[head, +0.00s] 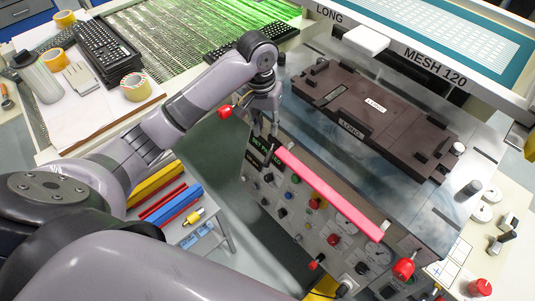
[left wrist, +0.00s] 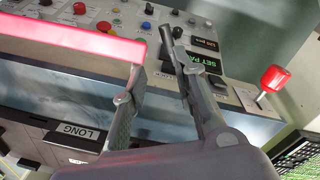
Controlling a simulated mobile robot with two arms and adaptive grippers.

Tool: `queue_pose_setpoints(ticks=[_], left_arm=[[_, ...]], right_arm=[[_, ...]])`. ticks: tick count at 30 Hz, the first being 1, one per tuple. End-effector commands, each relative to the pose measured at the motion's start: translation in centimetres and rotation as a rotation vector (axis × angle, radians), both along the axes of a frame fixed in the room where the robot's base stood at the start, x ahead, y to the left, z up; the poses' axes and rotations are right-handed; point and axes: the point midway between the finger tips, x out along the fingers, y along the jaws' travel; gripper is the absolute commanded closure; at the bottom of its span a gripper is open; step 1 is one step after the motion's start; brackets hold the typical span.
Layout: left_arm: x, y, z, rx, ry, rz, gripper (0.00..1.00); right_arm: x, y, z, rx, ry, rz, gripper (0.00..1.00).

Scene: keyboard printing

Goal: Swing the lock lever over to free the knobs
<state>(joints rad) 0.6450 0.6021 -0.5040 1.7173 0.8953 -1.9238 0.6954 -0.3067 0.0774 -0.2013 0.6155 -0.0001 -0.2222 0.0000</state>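A pinkish-red bar (head: 330,193) runs along the upper edge of the control panel (head: 290,222), above its knobs. It also shows in the left wrist view (left wrist: 75,37). I cannot tell whether this bar is the lock lever. My left gripper (head: 266,130) is at the bar's far left end, over the panel's upper corner. In the left wrist view its fingers (left wrist: 152,68) are apart with nothing clearly between them. The bar's end is close to one finger; contact is unclear. A red-knobbed lever (head: 225,112) stands left of the gripper and shows in the left wrist view (left wrist: 275,78).
Another red lever knob (head: 404,268) is at the panel's near right end, with a smaller red knob (head: 316,262) lower down. A dark keyboard fixture (head: 375,120) lies on the machine bed behind the bar. A printing screen frame (head: 418,52) is beyond it.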

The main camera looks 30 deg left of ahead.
Motion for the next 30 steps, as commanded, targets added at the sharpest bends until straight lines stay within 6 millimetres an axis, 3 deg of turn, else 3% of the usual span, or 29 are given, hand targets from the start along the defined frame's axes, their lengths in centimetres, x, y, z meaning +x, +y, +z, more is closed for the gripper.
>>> queue_pose_setpoints(ticks=[5,10,30], left_arm=[[1.0,1.3,1.7,0.006,0.018,0.054,0.74],[1.0,1.3,0.4,0.005,0.024,0.06,0.74],[1.2,0.4,-13.2,0.004,0.021,0.058,0.74]], right_arm=[[0.7,0.1,0.0,0.002,-0.011,0.0,0.6],[1.0,0.1,0.1,0.003,-0.017,0.0,0.6],[1.0,-0.3,0.4,-0.003,-0.015,0.0,0.6]])
